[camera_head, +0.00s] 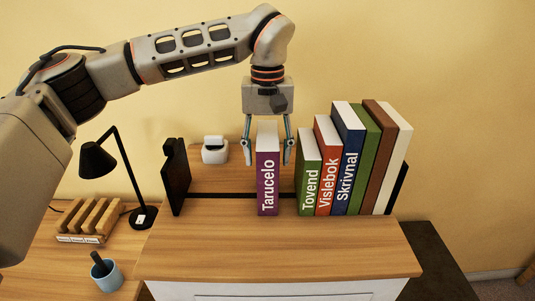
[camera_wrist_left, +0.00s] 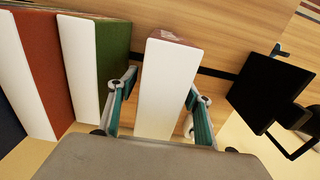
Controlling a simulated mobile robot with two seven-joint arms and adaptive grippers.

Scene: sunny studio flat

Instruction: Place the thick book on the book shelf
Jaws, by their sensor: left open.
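The thick book is not clearly marked; a purple book with white pages, titled Tarucelo (camera_head: 267,185), stands upright on the wooden book shelf (camera_head: 215,207), a little left of the row of books. My left gripper (camera_head: 267,160) comes down from above with its fingers on either side of this book. In the left wrist view the book (camera_wrist_left: 168,90) stands between the two open fingers (camera_wrist_left: 158,112), with a visible gap on both sides. My right gripper does not show.
Several books, from green Tovend (camera_head: 308,180) to a white one (camera_head: 399,160), lean together at right. A black bookend (camera_head: 176,178) stands at left, with free shelf between.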

